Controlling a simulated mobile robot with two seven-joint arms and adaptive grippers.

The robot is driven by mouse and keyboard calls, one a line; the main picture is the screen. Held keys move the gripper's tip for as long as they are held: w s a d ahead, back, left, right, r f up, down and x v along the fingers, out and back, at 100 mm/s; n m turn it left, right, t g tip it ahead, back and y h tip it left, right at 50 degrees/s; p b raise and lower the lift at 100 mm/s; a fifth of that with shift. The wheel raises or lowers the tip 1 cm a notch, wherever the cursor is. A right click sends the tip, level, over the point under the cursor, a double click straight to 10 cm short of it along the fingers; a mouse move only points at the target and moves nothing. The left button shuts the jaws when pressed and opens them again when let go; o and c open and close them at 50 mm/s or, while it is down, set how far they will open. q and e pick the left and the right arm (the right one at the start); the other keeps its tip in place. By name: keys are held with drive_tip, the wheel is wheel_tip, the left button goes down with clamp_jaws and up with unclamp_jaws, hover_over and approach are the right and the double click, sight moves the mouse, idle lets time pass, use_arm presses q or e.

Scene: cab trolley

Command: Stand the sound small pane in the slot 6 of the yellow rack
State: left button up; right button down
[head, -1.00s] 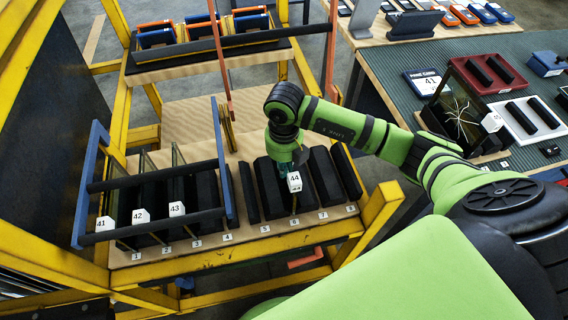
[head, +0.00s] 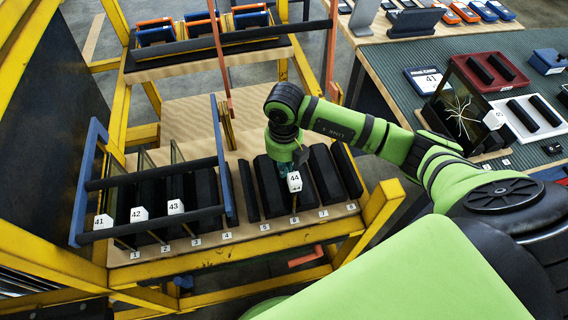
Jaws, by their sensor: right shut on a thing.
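The small pane tagged 44 (head: 295,183) stands nearly edge-on among the black blocks of the yellow rack (head: 375,212), in line with slot label 6 (head: 294,221). My right gripper (head: 290,167) comes down over it from above and is shut on it; the fingers are mostly hidden by the wrist and blocks. Whether the pane's lower edge is fully seated cannot be seen. A pane with white star-shaped cracks (head: 462,112) stands on the green-topped table at the right. My left gripper is not in view.
Panes tagged 41 (head: 104,222), 42 (head: 139,214) and 43 (head: 176,207) stand at the rack's left, behind a blue frame with black bars (head: 228,165). Black blocks flank the held pane. An orange upright (head: 221,60) rises behind. Red tray (head: 513,75) lies right.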

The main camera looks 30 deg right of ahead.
drive_tip(key=shift+w+f+b, duration=0.1)
drive_tip(key=shift+f+b, duration=0.35)
idle(0.3)
drive_tip(key=c, duration=1.2)
unclamp_jaws()
drive_tip(key=shift+o, duration=0.2)
drive_tip(key=shift+f, duration=0.1)
wheel_tip(320, 180, up, 12)
drive_tip(key=shift+r, duration=0.15)
